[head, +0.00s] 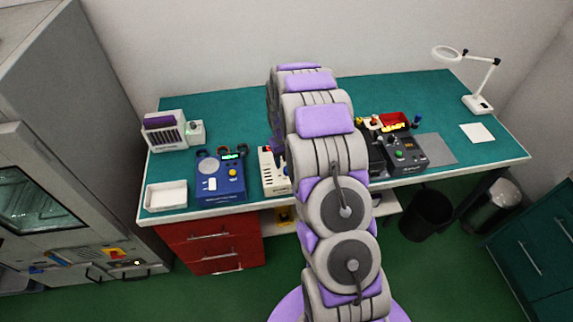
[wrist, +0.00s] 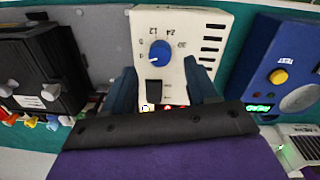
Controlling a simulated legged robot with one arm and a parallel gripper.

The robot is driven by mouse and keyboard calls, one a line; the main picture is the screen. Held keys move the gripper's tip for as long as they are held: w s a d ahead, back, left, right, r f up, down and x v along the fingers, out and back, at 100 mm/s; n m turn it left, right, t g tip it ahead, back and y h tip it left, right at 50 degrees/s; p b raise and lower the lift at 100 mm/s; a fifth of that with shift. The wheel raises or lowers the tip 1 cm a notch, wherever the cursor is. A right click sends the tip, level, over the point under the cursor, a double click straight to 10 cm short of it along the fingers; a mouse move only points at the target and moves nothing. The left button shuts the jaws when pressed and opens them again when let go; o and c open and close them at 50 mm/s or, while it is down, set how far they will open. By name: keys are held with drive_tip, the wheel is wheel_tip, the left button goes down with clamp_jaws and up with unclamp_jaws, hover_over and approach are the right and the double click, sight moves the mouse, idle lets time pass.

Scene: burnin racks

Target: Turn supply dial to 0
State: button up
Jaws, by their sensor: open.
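The supply is a cream box (wrist: 200,20) in the wrist view, with a blue dial (wrist: 160,53) on its face. Printed numbers ring the dial, seen upside down; a light mark on the knob's left side points roughly left, but its exact setting is too small to read. A dark rocker switch (wrist: 154,88) and a lit red display lie nearer my gripper. My gripper (wrist: 161,78) is open, its two dark fingers on either side of the switch, with the dial just beyond the tips and not gripped. In the head view the supply (head: 268,178) is partly hidden by my arm.
A blue tester (head: 220,180) with a yellow button stands left of the supply in the head view. A dark box (head: 405,155) with knobs and a red bin (head: 395,121) are to the right. A white tray (head: 166,195) lies at the bench's left. The back of the green bench is mostly clear.

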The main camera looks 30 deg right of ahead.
wheel_tip(320, 180, up, 13)
drive_tip(key=shift+a+r, duration=0.15)
drive_tip(key=shift+a, duration=0.2)
drive_tip(key=shift+w, duration=0.1)
drive_tip(key=s+a+r+b, duration=0.1)
drive_tip(key=s+a+r, duration=0.25)
drive_tip(key=s, duration=0.25)
drive_tip(key=s+a+r+b, duration=0.1)
drive_tip(key=s+a+r, duration=0.1)
drive_tip(key=s+a, duration=0.3)
drive_tip(key=s+a+g+b, duration=0.1)
drive_tip(key=s+a+b, duration=0.1)
drive_tip(key=s, duration=1.3)
drive_tip(key=s+a+f+b, duration=0.1)
drive_tip(key=s+a+b, duration=0.2)
drive_tip(key=s, duration=1.1)
drive_tip(key=shift+s+a+n+g+y, duration=0.3)
drive_tip(key=shift+s+a+n+g, duration=0.1)
drive_tip(key=shift+a, duration=0.55)
drive_tip(key=shift+w+d+f, duration=0.1)
